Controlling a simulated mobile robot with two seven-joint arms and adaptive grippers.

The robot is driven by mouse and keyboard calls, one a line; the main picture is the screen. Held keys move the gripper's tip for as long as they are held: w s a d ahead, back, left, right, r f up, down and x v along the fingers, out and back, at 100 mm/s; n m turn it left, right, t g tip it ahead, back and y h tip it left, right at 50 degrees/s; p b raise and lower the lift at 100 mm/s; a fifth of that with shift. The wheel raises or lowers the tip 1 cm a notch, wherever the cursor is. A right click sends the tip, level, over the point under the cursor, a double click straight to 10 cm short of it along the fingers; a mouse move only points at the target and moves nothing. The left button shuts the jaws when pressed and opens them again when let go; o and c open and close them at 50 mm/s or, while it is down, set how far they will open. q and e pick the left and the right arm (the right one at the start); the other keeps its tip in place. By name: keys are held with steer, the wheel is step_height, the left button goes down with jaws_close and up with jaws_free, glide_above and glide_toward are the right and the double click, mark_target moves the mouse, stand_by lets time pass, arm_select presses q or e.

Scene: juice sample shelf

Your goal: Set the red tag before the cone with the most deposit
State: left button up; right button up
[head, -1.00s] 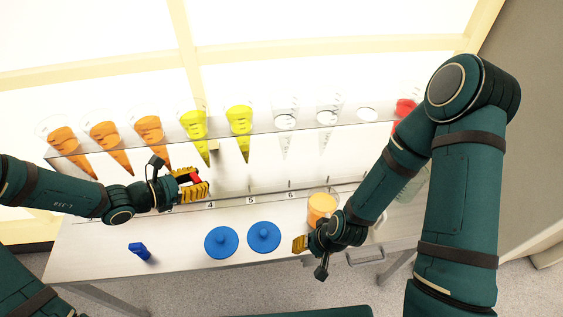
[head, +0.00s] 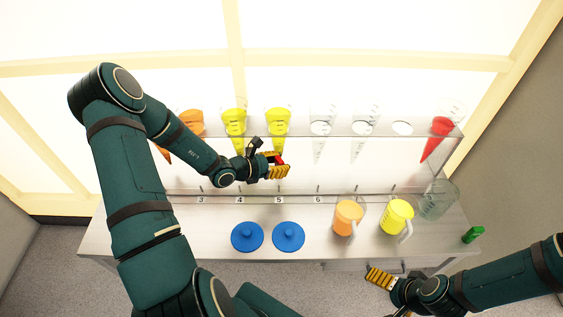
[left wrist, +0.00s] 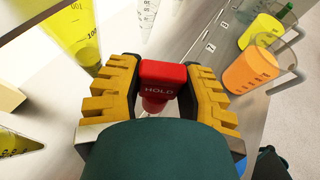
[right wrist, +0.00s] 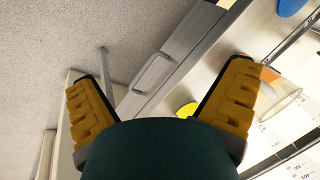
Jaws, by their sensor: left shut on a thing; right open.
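The red tag (left wrist: 162,74), marked HOLD, is clamped between the yellow fingers of my left gripper (left wrist: 160,92). In the head view a bit of its red shows at my left gripper (head: 277,166), held in front of the rack near label 5. The rack (head: 385,135) holds a row of cones: orange (head: 190,124), two yellow (head: 234,122) (head: 277,122), two clear (head: 321,130) (head: 363,130) and a red one (head: 440,128) at the right. My left arm hides the cones at the left. Deposit levels are too small to compare. My right gripper (head: 380,278) is open and empty, before the table's front.
Two blue discs with knobs (head: 247,237) (head: 288,236) lie on the table (head: 150,240). An orange-filled jug (head: 347,218), a yellow-filled jug (head: 397,216), a clear vessel (head: 438,201) and a green object (head: 473,235) stand at the right. One rack hole (head: 402,128) looks empty.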

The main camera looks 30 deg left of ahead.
arm_select(q)
steer(key=shift+a+f, duration=0.2)
steer(key=shift+f, duration=0.1)
steer(key=shift+f+b, duration=1.85)
steer(key=shift+f, duration=0.35)
steer(key=shift+r, duration=0.2)
steer(key=shift+f+b, duration=1.3)
steer(key=shift+f, duration=0.7)
steer(key=o, duration=1.1)
steer(key=shift+c, duration=0.2)
steer(key=v, duration=1.2)
